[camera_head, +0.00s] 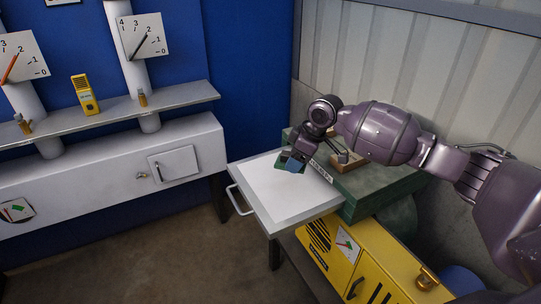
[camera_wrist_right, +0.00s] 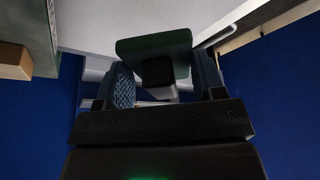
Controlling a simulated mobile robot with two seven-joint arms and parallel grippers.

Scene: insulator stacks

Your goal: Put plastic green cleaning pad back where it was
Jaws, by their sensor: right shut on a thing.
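The plastic green cleaning pad (camera_wrist_right: 150,45) shows in the right wrist view, with a dark block-like part on its near side. My right gripper (camera_wrist_right: 160,75) is shut on it, with a blue textured finger on each side. In the head view my right gripper (camera_head: 291,161) hangs over the back right part of the white-topped surface, beside the green case, and only a small dark green part of the pad shows there. I cannot tell whether the pad touches the surface. My left gripper is not in view.
The white surface (camera_head: 270,196) is otherwise bare. A green case (camera_head: 372,183) stands right of it with a wooden piece (camera_head: 350,161) on top. A yellow box (camera_head: 345,262) is below. A grey shelf (camera_head: 115,114) with a yellow device (camera_head: 84,95) is at left.

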